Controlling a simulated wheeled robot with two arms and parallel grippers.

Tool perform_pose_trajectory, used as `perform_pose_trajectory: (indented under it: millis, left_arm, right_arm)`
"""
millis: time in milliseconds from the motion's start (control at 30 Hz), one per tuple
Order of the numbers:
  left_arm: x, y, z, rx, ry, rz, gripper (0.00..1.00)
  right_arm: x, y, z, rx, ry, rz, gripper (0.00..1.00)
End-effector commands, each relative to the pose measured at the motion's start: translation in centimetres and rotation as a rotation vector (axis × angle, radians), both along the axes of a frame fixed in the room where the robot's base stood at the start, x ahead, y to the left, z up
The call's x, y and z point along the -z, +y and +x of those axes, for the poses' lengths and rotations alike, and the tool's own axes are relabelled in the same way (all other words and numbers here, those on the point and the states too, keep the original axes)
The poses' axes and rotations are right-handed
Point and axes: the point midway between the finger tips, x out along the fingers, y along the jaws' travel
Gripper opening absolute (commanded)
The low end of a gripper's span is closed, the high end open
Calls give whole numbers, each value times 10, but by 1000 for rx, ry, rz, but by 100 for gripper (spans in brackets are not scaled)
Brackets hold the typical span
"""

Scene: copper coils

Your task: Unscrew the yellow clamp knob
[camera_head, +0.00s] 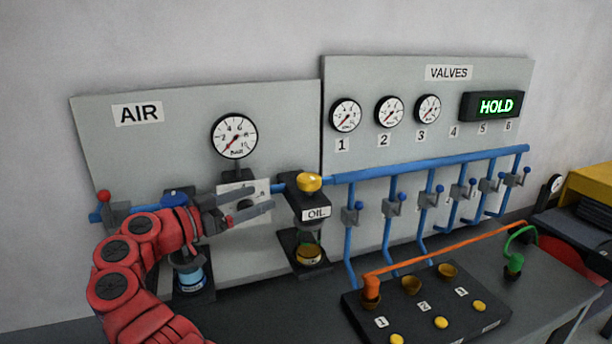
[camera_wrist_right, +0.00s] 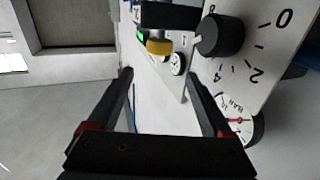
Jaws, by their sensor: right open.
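The yellow knob (camera_head: 310,182) sits on top of the black OIL unit (camera_head: 304,198), on the blue pipe. My right gripper (camera_head: 263,197) comes from the left with its fingers spread and nothing between them. Its tips are just left of the knob and apart from it. In the right wrist view, the yellow knob (camera_wrist_right: 158,47) shows beyond the gap between the two fingertips (camera_wrist_right: 160,75), beside a black block. My left gripper is not in view.
A black dial knob (camera_wrist_right: 220,36) and a gauge (camera_wrist_right: 240,122) stand close to one finger in the wrist view. The AIR panel (camera_head: 165,150) lies behind the gripper. Blue valve pipes (camera_head: 430,165) run to the right. A black block with orange and yellow parts (camera_head: 420,310) lies below right.

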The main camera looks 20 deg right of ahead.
Motion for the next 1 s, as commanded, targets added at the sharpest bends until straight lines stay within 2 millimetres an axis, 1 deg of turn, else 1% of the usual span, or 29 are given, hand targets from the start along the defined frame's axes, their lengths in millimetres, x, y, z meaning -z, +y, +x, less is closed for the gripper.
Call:
perform_pose_trajectory:
  millis: [33,300,500,600,700,833,1000]
  left_arm:
    - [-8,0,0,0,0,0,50]
    - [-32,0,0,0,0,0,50]
    - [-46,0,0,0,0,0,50]
    - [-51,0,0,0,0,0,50]
    - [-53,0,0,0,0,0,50]
    - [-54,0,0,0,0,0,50]
    - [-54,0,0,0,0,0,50]
  right_arm:
    - [-3,-12,4,4,1,0,84]
    - [-5,-73,27,8,2,-1,84]
    - [-3,-112,43,6,4,-1,84]
    - [-3,-125,49,4,3,-1,84]
    - [-2,-133,53,1,2,-2,84]
    - [0,-138,55,1,2,-2,84]
    - [0,-139,55,2,2,-1,84]
